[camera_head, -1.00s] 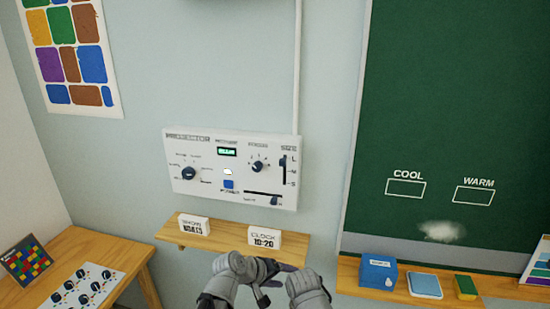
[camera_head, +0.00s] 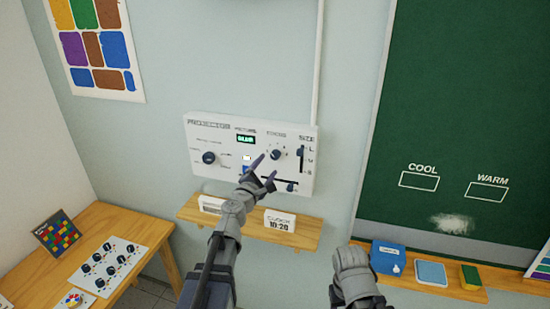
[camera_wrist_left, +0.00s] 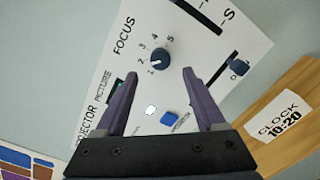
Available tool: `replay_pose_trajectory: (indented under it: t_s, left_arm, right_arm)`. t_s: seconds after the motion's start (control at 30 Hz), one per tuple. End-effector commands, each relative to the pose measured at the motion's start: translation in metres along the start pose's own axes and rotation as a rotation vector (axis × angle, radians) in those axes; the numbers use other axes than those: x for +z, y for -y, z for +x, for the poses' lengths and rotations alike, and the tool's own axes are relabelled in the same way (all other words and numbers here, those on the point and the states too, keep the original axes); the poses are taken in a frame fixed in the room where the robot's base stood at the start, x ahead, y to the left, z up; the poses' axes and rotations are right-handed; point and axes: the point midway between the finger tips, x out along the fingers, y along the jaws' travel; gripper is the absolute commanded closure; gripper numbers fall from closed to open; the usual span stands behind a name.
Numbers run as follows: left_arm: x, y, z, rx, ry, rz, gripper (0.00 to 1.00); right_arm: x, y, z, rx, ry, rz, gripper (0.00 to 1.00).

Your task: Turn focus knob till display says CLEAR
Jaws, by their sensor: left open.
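The projector panel (camera_head: 205,180) is a white box on the wall. Its focus knob (camera_head: 275,154) is small, dark and round, right of the display (camera_head: 246,139), whose lit green text looks like BLUR. In the left wrist view the focus knob (camera_wrist_left: 160,58) has a scale of 1 to 5 around it, and its pale mark points near 1. My left gripper (camera_head: 264,168) is open and empty in front of the panel, just below and left of the knob. In the wrist view its fingertips (camera_wrist_left: 160,75) straddle the space below the knob, apart from it.
A blue power button (camera_wrist_left: 169,116), a size slider (camera_head: 301,158) and a lower horizontal slider (camera_head: 290,187) are close by on the panel. A wooden shelf (camera_head: 250,229) with a clock sign (camera_head: 280,221) is below. A grey part of my right arm is at the bottom.

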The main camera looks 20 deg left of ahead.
Motion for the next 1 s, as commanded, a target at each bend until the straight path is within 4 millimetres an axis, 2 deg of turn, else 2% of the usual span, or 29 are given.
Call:
replay_pose_trajectory:
  t_s: [0.4, 0.73, 1.0]
  left_arm:
    - [0.000, 0.000, 0.062, -0.002, 0.002, 0.002, 0.28]
    - [0.001, 0.001, 0.067, -0.001, 0.001, 0.002, 0.28]
    - [0.001, 0.001, 0.067, -0.001, 0.001, 0.002, 0.58]
  right_arm:
    - [0.000, 0.000, 0.000, 0.000, 0.000, 0.000, 0.43]
    - [0.000, 0.000, 0.000, 0.000, 0.000, 0.000, 0.43]
    - [0.000, 0.000, 0.000, 0.000, 0.000, 0.000, 0.43]
